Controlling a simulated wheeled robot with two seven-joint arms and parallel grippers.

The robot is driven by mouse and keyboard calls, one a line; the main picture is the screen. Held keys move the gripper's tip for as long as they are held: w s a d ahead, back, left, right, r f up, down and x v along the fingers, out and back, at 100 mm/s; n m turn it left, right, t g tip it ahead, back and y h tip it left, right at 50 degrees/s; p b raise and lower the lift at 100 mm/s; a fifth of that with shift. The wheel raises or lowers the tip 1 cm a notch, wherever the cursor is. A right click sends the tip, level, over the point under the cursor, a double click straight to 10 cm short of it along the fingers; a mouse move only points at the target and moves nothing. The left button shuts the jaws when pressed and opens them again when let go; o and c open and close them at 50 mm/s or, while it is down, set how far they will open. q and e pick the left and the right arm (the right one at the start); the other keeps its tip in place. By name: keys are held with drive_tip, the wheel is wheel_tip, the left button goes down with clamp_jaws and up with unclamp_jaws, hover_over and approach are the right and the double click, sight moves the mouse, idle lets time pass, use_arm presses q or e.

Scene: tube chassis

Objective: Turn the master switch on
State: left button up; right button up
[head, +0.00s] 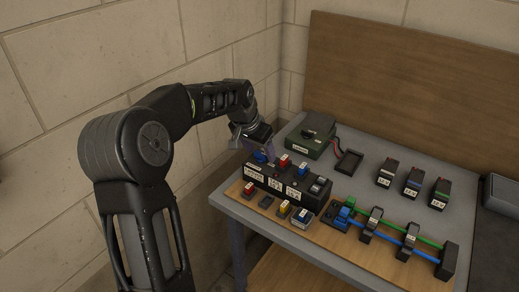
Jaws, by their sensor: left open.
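A dark green box (310,137) with a black knob-like part (309,131) on top and a pale label stands at the back left of the table. Its label is too small to read, so I cannot tell whether this is the master switch. A black panel box (273,183) with white labels stands in front of it and carries blue, red and grey parts. My left gripper (262,155) is open and points down over the panel's left end, close to a blue part (260,157). The gripper partly hides that end; contact cannot be told. My right gripper is out of view.
Small coloured modules (284,208) sit on a wooden board (345,238) along the front. Green and blue tubes (425,257) run through black brackets to the right. A small black tray (349,162) and three labelled blocks (412,181) stand further back. The grey tabletop (350,190) between is clear.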

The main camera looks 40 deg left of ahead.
use_arm(q)
drive_tip(key=shift+c, duration=0.3)
clamp_jaws()
idle(0.3)
